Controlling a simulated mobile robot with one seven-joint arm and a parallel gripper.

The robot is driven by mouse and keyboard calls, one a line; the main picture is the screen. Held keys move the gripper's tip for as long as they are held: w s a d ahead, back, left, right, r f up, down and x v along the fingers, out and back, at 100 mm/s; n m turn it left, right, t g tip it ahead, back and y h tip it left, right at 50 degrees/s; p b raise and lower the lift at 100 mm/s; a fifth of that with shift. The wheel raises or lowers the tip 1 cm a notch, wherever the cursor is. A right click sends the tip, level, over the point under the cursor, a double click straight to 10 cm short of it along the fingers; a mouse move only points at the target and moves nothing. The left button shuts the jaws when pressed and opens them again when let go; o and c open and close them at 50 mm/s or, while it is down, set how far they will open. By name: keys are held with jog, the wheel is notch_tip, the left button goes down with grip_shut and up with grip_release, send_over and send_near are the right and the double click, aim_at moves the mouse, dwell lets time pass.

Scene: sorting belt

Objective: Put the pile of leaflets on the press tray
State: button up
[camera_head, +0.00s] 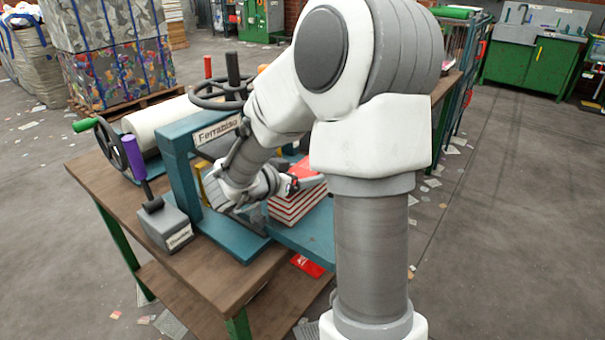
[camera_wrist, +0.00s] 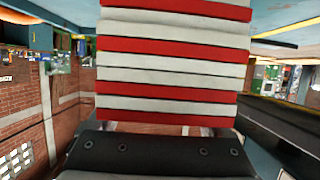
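The pile of leaflets (camera_head: 297,205), a squared block of red and white layers, stands on the teal bed of the press, partly behind my arm. My gripper (camera_head: 292,186) is at the pile's upper part, close against it. In the wrist view the striped pile (camera_wrist: 175,60) fills the middle, just beyond my gripper's dark body. The fingers are mostly hidden by the pile, so I cannot tell whether they grip it or only stand around it. The teal press (camera_head: 178,165) has a name plate and a handwheel. Its press tray cannot be clearly told apart from the bed.
A grey lever box (camera_head: 165,226) with a purple handle stands at the wooden bench's (camera_head: 215,285) front left. A white roll (camera_head: 160,122) and a green-handled wheel (camera_head: 108,140) are behind it. A red leaflet (camera_head: 307,265) lies below the bed. The floor at right is mostly clear.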

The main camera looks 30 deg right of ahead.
jog(key=shift+o, duration=1.1)
jog(key=shift+r, duration=0.25)
jog(key=p+v, duration=0.3)
jog(key=v, duration=0.9)
